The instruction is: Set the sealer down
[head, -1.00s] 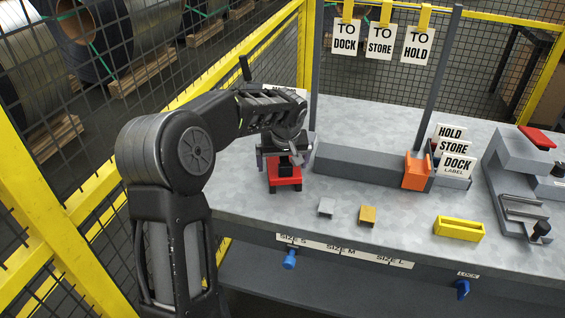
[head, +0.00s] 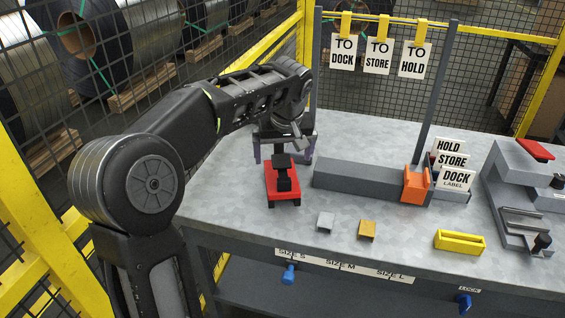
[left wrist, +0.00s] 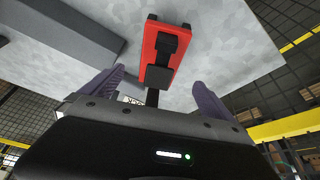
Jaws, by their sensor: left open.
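The sealer (head: 271,183), a red base with a black handle and block on top, appears to rest upright on the grey bench top near its left end. My left gripper (head: 284,151) is open just behind and above the sealer, its two purple-grey fingers spread wide and apart from it. In the left wrist view the sealer (left wrist: 149,48) shows beyond the open fingertips (left wrist: 158,78), with bench surface around it. My right gripper is in neither view.
Right of the sealer lie a long dark grey bar (head: 358,179) and an orange block (head: 415,184). In front sit a small grey clip (head: 325,221), a tan clip (head: 367,230) and a yellow holder (head: 459,241). A yellow-framed mesh fence stands behind the bench.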

